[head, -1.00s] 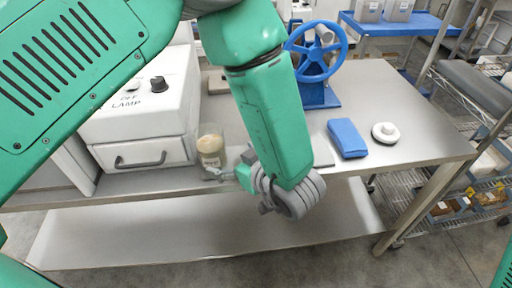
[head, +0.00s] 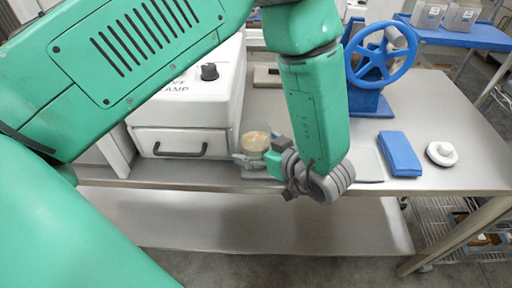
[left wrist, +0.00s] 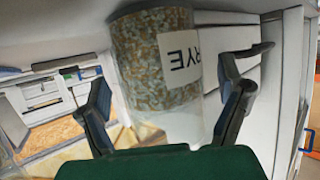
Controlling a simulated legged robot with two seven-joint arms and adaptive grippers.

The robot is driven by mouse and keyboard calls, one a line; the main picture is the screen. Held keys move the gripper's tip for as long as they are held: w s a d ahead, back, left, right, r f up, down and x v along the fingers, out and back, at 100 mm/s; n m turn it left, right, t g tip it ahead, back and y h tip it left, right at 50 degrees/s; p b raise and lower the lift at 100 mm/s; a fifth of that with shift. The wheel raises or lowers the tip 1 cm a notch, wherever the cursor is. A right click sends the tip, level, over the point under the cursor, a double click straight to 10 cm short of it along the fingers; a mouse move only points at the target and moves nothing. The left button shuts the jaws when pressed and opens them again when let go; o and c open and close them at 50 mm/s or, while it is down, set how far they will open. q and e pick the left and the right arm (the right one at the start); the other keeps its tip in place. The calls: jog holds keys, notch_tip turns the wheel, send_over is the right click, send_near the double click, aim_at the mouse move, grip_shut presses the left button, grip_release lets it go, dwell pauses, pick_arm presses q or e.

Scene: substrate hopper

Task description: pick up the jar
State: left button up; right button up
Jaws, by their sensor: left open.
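The jar (head: 255,137) stands on the metal bench in front of the white lamp box, with a pale top and its lower part partly hidden by my gripper. In the left wrist view the jar (left wrist: 158,58) is clear, filled with brown grain, and carries a white label reading RYE, upside down in that view. My left gripper (head: 257,160) is at the near side of the jar. Its open fingers, seen in the wrist view (left wrist: 168,100), are on either side of the jar, with gaps visible. My right gripper is not in view.
The white lamp box (head: 185,115) with a drawer stands left of the jar. A blue handwheel (head: 382,55), a blue block (head: 399,153) and a white round lid-like piece (head: 441,153) are to the right. The bench's front edge is close under my gripper.

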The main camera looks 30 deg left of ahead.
pick_arm(q)
jog(key=x, duration=0.4)
jog(key=shift+s+a+r, duration=0.25)
jog(key=shift+s, duration=0.1)
jog(key=shift+w+f, duration=0.15)
jog(key=shift+f, duration=0.05)
jog(key=d, duration=0.2)
jog(key=d+r, duration=0.1)
jog(key=shift+w+d, duration=0.1)
jog(key=shift+d, duration=0.3)
jog(key=shift+c, duration=0.8)
jog(key=shift+a+f, duration=0.1)
jog(key=shift+a, duration=0.1)
jog(key=c, duration=0.7)
jog(key=shift+a+f, duration=0.25)
jog(key=shift+a, duration=0.85)
jog(key=c, duration=0.6)
jog(key=shift+a+f, duration=0.15)
jog(key=shift+a, duration=0.15)
jog(key=shift+d, duration=0.45)
jog(key=shift+c, duration=0.2)
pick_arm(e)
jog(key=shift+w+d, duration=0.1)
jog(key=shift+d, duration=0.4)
